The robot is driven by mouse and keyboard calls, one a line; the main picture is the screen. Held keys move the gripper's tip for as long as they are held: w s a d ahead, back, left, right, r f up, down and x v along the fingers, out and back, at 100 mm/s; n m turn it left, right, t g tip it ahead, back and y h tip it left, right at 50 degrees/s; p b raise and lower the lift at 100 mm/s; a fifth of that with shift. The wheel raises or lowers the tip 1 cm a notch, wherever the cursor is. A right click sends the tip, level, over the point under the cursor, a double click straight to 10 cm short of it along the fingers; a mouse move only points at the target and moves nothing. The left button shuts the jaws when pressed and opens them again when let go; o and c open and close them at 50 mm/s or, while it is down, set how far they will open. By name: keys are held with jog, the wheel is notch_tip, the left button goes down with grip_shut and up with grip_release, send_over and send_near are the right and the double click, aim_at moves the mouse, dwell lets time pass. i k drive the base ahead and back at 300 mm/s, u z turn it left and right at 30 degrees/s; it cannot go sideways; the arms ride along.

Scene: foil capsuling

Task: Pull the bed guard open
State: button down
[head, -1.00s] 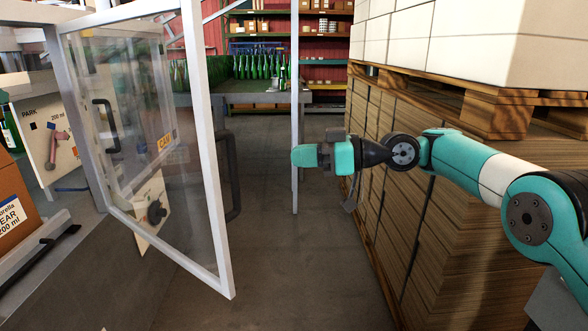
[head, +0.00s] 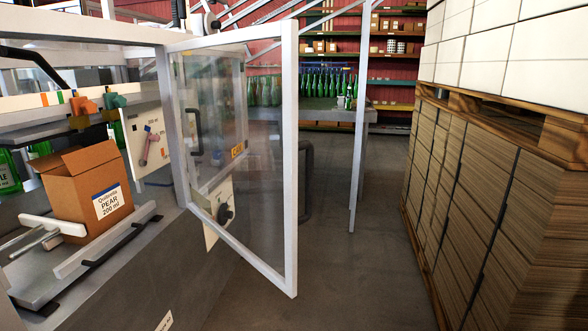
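A hinged clear guard with a pale frame (head: 291,150) stands swung out from the machine in the middle of the head view. A second dark handle (head: 193,131) shows through the clear pane. I cannot tell for certain that this panel is the bed guard. My gripper and arm are not in view, so whether the gripper is open or shut does not show.
A carton labelled PEAR 200 ml (head: 91,190) sits on the machine bed at left. Stacked cardboard on pallets (head: 490,190) lines the right. Green bottles stand on a table (head: 335,112) behind. Clear floor (head: 370,260) lies between guard and stacks.

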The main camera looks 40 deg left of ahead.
aim_at(285, 31)
jog(key=z, duration=0.5)
jog(key=k, duration=1.05)
jog(key=u, duration=0.55)
jog(key=i, duration=0.85)
jog(key=u, duration=0.9)
